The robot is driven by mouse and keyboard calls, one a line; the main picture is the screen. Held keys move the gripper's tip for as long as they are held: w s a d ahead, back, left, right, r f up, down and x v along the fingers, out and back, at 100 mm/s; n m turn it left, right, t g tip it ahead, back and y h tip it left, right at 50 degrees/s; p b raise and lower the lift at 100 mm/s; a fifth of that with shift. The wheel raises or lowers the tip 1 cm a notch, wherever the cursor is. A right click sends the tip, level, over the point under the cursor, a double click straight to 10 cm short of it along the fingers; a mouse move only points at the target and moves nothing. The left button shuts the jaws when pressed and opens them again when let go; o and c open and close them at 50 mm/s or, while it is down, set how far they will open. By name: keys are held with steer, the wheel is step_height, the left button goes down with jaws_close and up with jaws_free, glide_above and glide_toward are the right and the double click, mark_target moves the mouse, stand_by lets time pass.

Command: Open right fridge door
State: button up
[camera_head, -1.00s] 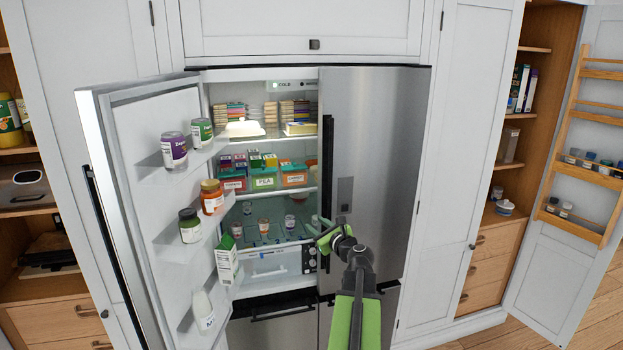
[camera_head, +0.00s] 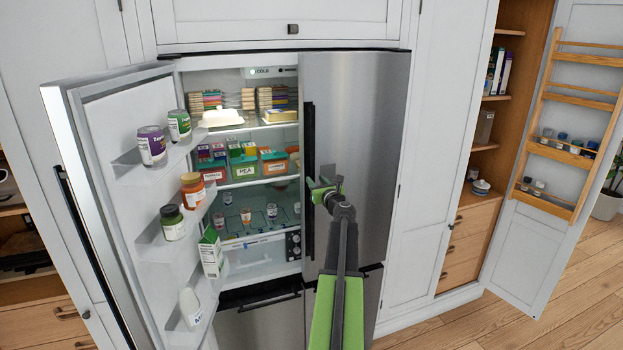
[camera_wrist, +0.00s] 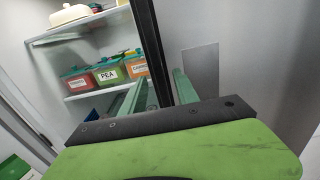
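The right fridge door (camera_head: 365,110) is a tall stainless panel and looks closed or nearly so. Its long black vertical handle (camera_head: 308,180) runs along its left edge. My gripper (camera_head: 322,186) is at about the handle's mid-height. In the wrist view, the handle (camera_wrist: 153,45) passes between the two green fingers of my gripper (camera_wrist: 160,78). The fingers are apart, one on each side of the bar; I see no clear contact. A grey square panel (camera_wrist: 200,68) on the door is just right of the right finger.
The left fridge door (camera_head: 105,180) stands wide open, with jars and bottles on its shelves. Stocked fridge shelves (camera_head: 245,185) show behind it. At right, a tall cabinet door with a wooden rack (camera_head: 565,120) stands open. Wooden floor (camera_head: 490,325) is free at lower right.

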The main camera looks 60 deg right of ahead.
mark_target(313, 178)
steer(key=shift+x, duration=1.95)
steer(key=shift+c, duration=0.3)
jaws_close()
